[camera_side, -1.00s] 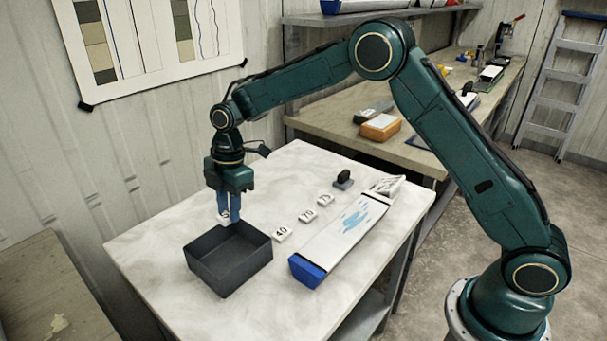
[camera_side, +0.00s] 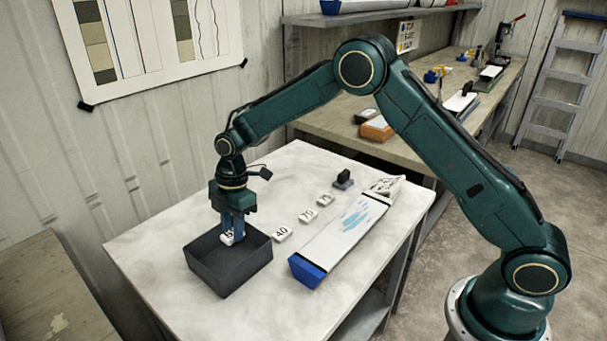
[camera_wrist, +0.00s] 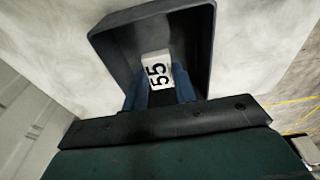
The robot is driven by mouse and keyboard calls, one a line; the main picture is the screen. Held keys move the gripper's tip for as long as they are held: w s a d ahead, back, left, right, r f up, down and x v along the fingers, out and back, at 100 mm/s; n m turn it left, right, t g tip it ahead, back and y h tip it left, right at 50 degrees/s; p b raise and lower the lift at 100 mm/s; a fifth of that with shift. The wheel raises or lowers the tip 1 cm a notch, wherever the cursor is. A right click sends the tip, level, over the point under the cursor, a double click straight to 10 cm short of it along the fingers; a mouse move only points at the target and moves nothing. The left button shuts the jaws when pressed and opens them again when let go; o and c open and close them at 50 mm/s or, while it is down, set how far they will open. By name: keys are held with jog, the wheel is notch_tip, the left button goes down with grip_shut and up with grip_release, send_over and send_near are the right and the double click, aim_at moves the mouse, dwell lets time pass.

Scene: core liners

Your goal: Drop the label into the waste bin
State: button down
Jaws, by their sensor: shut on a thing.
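The label is a small white block marked "55" (camera_wrist: 158,72), and its lower end shows in the side view (camera_side: 230,238). My gripper (camera_side: 232,232) is shut on the label, with its blue fingers on either side of it in the wrist view. The waste bin is a dark grey open box (camera_side: 228,281) at the left front of the table. It fills the upper middle of the wrist view (camera_wrist: 205,50). The label and fingertips are over the back part of the bin. The side view does not show clearly how far below the rim they are.
Several white number labels (camera_side: 282,235) lie in a row right of the bin. Beside them is a long white core liner with a blue end cap (camera_side: 335,240). A small black stamp-like object (camera_side: 343,180) stands behind. The table's front left surface (camera_side: 150,250) is clear.

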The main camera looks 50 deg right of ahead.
jog(key=shift+f, duration=0.15)
jog(key=c, duration=1)
grip_release()
jog(key=shift+c, duration=0.2)
notch_tip(320, 180, up, 14)
jog(key=d, duration=0.2)
jog(key=shift+f, duration=0.1)
